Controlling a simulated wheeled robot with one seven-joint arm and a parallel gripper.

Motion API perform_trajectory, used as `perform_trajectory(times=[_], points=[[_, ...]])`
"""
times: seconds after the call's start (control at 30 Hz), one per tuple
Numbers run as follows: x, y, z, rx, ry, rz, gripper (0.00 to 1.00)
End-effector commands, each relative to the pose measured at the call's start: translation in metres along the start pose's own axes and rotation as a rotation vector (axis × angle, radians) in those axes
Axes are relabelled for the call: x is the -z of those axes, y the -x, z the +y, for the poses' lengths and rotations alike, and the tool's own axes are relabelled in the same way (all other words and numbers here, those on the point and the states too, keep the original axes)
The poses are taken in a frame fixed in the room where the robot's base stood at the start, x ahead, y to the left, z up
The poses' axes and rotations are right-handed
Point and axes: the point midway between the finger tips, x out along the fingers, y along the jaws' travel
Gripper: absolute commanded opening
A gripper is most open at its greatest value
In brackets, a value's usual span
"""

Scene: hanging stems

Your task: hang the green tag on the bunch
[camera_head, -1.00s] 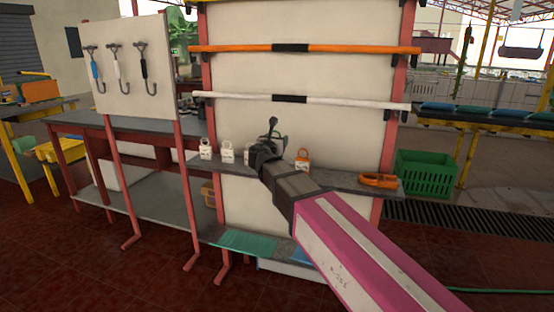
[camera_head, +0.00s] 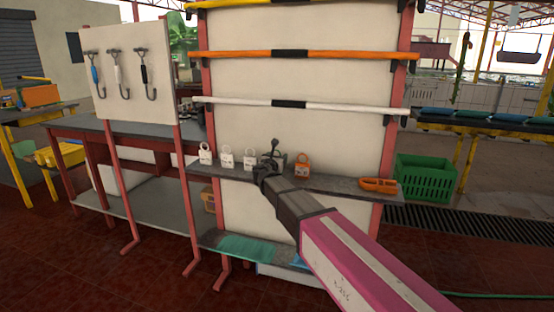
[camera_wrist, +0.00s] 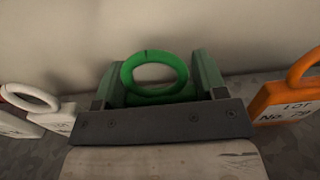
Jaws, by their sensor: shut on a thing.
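The green tag shows in the wrist view as a green ring (camera_wrist: 155,92) standing up between the two fingers of my gripper (camera_wrist: 158,75). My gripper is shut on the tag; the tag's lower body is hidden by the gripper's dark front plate. In the head view my gripper (camera_head: 270,168) is at the shelf, between the white tags and the orange tag, and hides the green tag. I cannot make out a bunch with certainty in either view.
White tags (camera_head: 227,158) stand left of my gripper on the grey shelf (camera_head: 335,182); an orange tag (camera_head: 302,167) stands right. An orange object (camera_head: 378,184) lies at the shelf's right end. White (camera_head: 345,109), orange (camera_head: 350,57) and yellow bars cross the panel above.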

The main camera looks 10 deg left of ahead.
Motion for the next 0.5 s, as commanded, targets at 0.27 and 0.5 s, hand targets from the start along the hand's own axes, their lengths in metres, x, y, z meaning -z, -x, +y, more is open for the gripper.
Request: perform_trajectory(times=[0.27,0.5], points=[[0.0012,0.0,0.0,0.0,0.0,0.0,0.35],[0.0031,0.0001,0.0,0.0,0.0,0.0,0.9]])
